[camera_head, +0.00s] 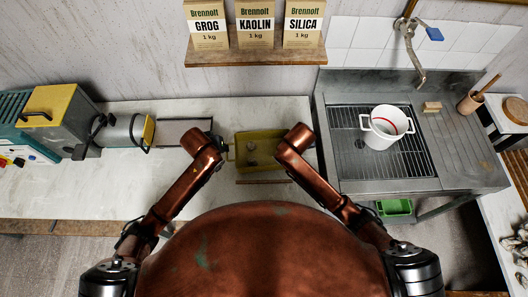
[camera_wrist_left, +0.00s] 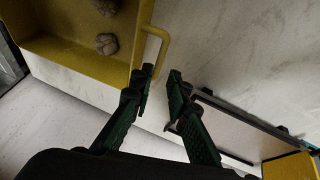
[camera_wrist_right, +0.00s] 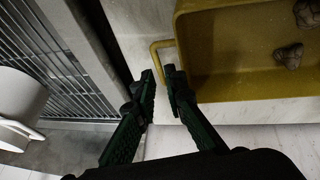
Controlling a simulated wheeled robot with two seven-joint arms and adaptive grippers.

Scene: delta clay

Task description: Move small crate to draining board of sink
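The small crate (camera_head: 270,137) is a yellow open box on the white counter, left of the sink. It holds brown-grey lumps (camera_wrist_left: 107,44) and has a bar handle at each end. My left gripper (camera_wrist_left: 160,77) is at its left handle (camera_wrist_left: 164,48), fingers apart with a gap around the bar. My right gripper (camera_wrist_right: 160,72) is at its right handle (camera_wrist_right: 155,52), fingers close to the bar; contact is unclear.
A white two-handled pot (camera_head: 385,128) stands on the slatted surface. A sponge (camera_head: 432,107) and a wooden pot (camera_head: 468,104) are at the sink's back right. A tap (camera_head: 412,50) hangs above. A shelf (camera_head: 255,57) with bags is above the crate. Front slats are clear.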

